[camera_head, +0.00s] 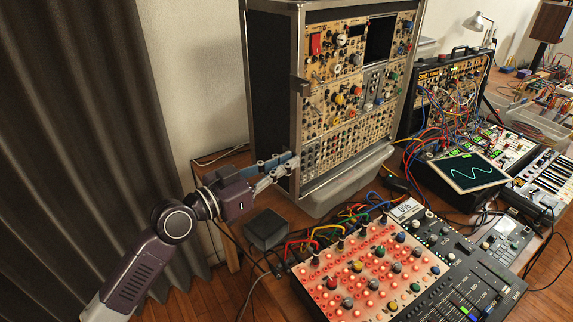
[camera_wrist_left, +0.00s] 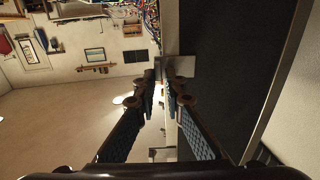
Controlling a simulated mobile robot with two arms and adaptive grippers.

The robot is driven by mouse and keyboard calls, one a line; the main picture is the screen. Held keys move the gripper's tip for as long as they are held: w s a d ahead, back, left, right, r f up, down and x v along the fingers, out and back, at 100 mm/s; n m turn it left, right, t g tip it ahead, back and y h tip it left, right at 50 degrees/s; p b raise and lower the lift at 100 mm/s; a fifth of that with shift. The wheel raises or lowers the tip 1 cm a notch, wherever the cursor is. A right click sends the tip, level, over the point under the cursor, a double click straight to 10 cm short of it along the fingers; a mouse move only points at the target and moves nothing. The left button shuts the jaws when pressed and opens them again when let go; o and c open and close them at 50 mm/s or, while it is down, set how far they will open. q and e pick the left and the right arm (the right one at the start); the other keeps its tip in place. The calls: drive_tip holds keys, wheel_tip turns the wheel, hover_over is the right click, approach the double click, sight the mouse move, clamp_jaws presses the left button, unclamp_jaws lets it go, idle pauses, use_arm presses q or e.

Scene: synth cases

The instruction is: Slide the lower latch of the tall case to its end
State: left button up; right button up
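The tall case (camera_head: 299,45) stands upright at the back centre, metal-edged with dark sides and a front full of panels and knobs. A small metal latch (camera_head: 299,86) sits on its left front edge, higher up. My left gripper (camera_head: 291,165) is at the lower part of that same edge, where the lower latch is mostly hidden by the fingers. In the left wrist view a metal latch plate (camera_wrist_left: 181,66) lies at the fingertips (camera_wrist_left: 162,82), beside the case's dark side panel (camera_wrist_left: 220,50). A narrow gap shows between the fingers; a firm grip cannot be made out. My right gripper is not in view.
A mixer with lit red pads (camera_head: 345,285) and cables fills the front right of the table. A small dark box (camera_head: 266,229) lies below my left gripper. A grey curtain (camera_head: 70,120) hangs at the left. A smaller patched rack (camera_head: 440,85) stands right of the case.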

use_arm(q)
drive_tip(key=o, duration=0.3)
drive_tip(key=shift+w+a, duration=0.1)
drive_tip(key=shift+a, duration=0.05)
drive_tip(key=v, duration=1.2)
